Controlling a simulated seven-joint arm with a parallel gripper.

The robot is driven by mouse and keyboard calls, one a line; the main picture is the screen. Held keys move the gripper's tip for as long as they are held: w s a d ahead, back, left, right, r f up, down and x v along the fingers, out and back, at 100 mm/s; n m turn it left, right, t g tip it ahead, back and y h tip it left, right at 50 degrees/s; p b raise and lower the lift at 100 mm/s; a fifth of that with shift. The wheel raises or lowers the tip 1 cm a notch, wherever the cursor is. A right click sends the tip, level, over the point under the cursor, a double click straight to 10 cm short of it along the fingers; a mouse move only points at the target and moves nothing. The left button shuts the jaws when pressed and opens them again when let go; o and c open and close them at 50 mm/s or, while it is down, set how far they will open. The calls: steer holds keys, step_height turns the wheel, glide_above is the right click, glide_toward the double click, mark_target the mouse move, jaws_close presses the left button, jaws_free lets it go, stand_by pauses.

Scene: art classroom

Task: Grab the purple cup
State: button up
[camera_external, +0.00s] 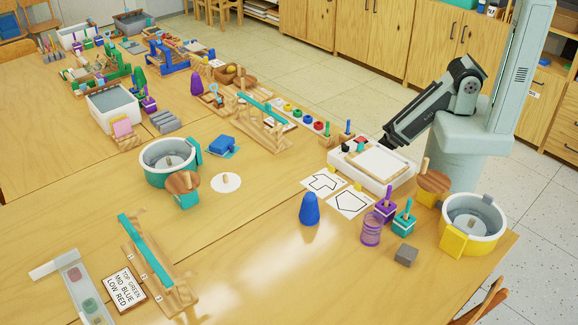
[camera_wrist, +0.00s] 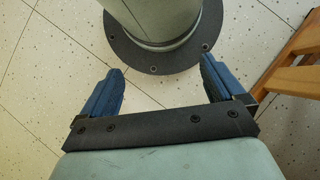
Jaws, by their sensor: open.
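A purple see-through mesh cup (camera_external: 371,230) stands upright on the near right part of the table in the external view. Just behind it, to the right, is a solid purple pot with a handle-like stem (camera_external: 386,210), with a similar teal one (camera_external: 403,222) to its right. My gripper (camera_wrist: 161,66) shows in the wrist view with its two blue fingers wide apart and nothing between them. It points at the floor near the foot of my base. No purple cup shows in the wrist view. In the external view my gripper cannot be made out.
A blue cone (camera_external: 309,209) stands left of the mesh cup, and a grey block (camera_external: 405,255) lies to its right. A yellow-and-white tub (camera_external: 472,225) is at the right edge. A white tray (camera_external: 372,165) sits behind. Bare tabletop lies in front of the cup.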

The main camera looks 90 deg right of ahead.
steer(key=shift+c, duration=0.5)
